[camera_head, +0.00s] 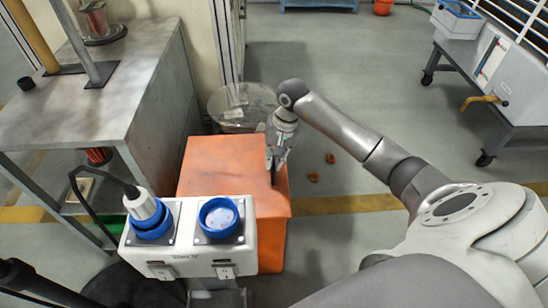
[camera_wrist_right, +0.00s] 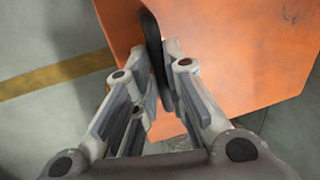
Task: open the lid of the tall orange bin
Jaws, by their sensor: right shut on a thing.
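The tall orange bin (camera_head: 273,245) stands in the middle of the head view, behind a white socket box that hides part of its front. Its orange lid (camera_head: 215,165) lies over the top and looks closed; I see no clear gap. A dark handle (camera_wrist_right: 155,45) is at the lid's edge in the wrist view. My right gripper (camera_head: 277,160) is over the right part of the lid; in the wrist view its fingers (camera_wrist_right: 158,82) are shut on the handle, one on each side. My left gripper is not in view.
The white socket box (camera_head: 187,262) with blue sockets and a plug stands close in front of the bin. A grey metal table (camera_head: 75,120) is on the left. A clear round container (camera_head: 240,105) stands behind the bin. Small orange pieces (camera_head: 314,177) lie on open floor to the right.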

